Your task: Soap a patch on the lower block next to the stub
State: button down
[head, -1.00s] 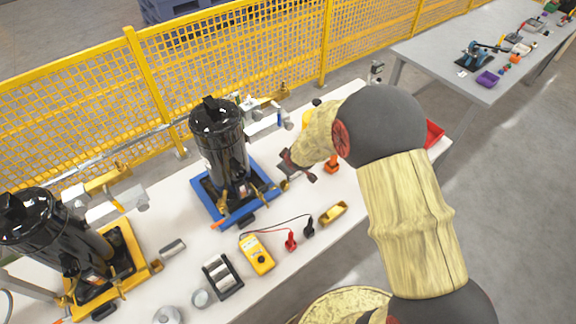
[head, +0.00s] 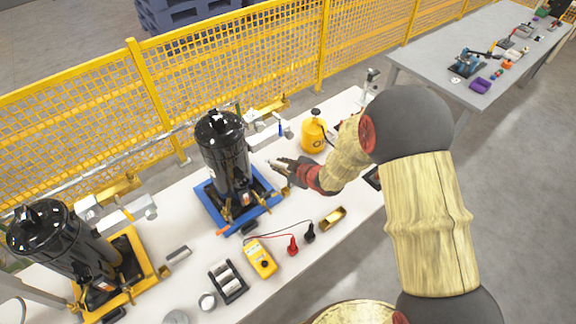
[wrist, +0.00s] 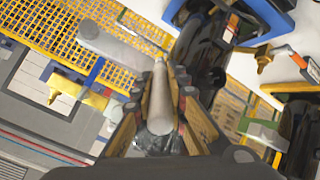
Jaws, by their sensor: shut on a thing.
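My gripper (head: 281,166) is shut on a pale grey, tapered tube-like thing (wrist: 158,100), which points away from my wrist. In the head view its light tip shows just right of the black compressor cylinder (head: 226,160) on the blue base. A pale block (head: 284,130) with a blue part stands behind that cylinder, beyond the gripper. A pale bar or block (wrist: 118,45) lies up and left of the held tip in the wrist view, with a blue piece (wrist: 96,71) near it. I cannot tell for sure which block is the lower one or where the stub is.
A yellow container (head: 313,136) stands behind my gripper. A second black cylinder (head: 62,240) stands left. A yellow mesh fence (head: 230,65) runs behind the table.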

jog(key=shift+w+a, duration=0.5)
jog(key=shift+w, duration=0.3)
jog(key=shift+w+a, duration=0.55)
jog(key=shift+w, duration=0.2)
jog(key=shift+w+a, duration=0.5)
jog(key=shift+w, duration=0.3)
jog(key=shift+w+a, duration=0.4)
jog(key=shift+w, duration=0.2)
jog(key=shift+w+d+p, duration=0.85)
jog(key=shift+w+d, duration=1.1)
jog(key=shift+d, duration=0.9)
jog(key=shift+s+a+b, duration=0.55)
jog(key=shift+s+a, duration=0.1)
jog(key=shift+a, duration=0.3)
jog(key=shift+s+a+b, duration=0.55)
jog(key=shift+s+a, duration=0.15)
jog(key=shift+a, duration=0.3)
jog(key=shift+s+a+b, duration=0.55)
jog(key=shift+s+a, duration=0.1)
jog(key=shift+a, duration=0.3)
jog(key=shift+d, duration=0.1)
jog(key=shift+s+d, duration=0.55)
jog(key=shift+s, duration=0.3)
jog(key=shift+s+d, duration=0.55)
jog(key=shift+s, duration=0.25)
jog(key=shift+s+d, duration=0.55)
jog(key=shift+s, duration=0.3)
